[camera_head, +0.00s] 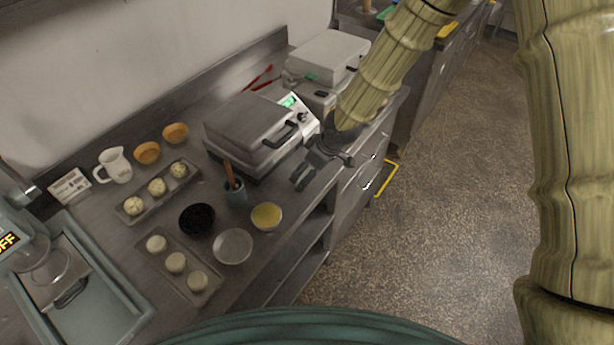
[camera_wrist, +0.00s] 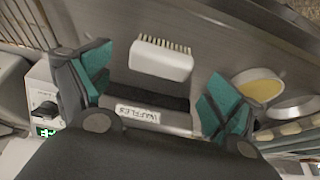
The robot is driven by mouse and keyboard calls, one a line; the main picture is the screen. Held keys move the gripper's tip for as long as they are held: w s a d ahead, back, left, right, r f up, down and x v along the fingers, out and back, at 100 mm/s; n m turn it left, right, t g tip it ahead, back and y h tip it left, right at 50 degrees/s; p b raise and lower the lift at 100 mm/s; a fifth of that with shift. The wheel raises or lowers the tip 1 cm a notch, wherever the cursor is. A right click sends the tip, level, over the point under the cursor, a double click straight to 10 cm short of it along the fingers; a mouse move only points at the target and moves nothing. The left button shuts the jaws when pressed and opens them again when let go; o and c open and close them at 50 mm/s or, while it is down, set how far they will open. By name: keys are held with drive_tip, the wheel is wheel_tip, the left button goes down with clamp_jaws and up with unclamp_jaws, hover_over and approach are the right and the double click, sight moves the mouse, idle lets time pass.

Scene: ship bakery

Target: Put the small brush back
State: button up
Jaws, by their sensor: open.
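A small white brush (camera_wrist: 160,59) with a row of pale bristles shows in the wrist view, lying across the space between my fingers. My gripper (camera_wrist: 157,84) is open, with its two teal-padded fingers to either side of the brush and nothing held. In the head view my gripper (camera_head: 318,165) hangs over the counter's front edge, beside the closed waffle iron (camera_head: 248,130). I cannot make out the white brush in the head view. A strip labelled "WAFFLES" (camera_wrist: 138,113) lies between my fingers and the brush's near side in the wrist view.
A blue-grey cup (camera_head: 236,195) with a wooden handle in it stands left of my gripper. Near it are a yellow-filled bowl (camera_head: 267,216), a dark-filled bowl (camera_head: 196,220) and an empty-looking bowl (camera_head: 232,247). A second appliance (camera_head: 328,55) stands behind.

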drive_tip(key=b+v, duration=0.1)
drive_tip(key=v, duration=0.6)
drive_tip(key=shift+r, duration=0.2)
drive_tip(key=s+d+f+m+g, duration=0.1)
drive_tip(key=s+d+f+m, duration=0.2)
drive_tip(key=s+f, duration=0.6)
drive_tip(key=s+d+f+m+g, duration=0.1)
drive_tip(key=s+d+f+m, duration=0.2)
drive_tip(key=s+f, duration=0.65)
drive_tip(key=s+d+f+m+h, duration=0.2)
drive_tip(key=s+d+f, duration=0.3)
drive_tip(key=s, duration=0.4)
drive_tip(key=s+d+f+m+h, duration=0.1)
drive_tip(key=s+d+f+m, duration=0.2)
drive_tip(key=s+d+f, duration=0.3)
drive_tip(key=s+d, duration=0.2)
drive_tip(key=s, duration=0.1)
drive_tip(key=shift+g+h, duration=0.4)
drive_tip(key=shift+f, duration=0.1)
wheel_tip(320, 180, down, 4)
drive_tip(key=b, duration=0.4)
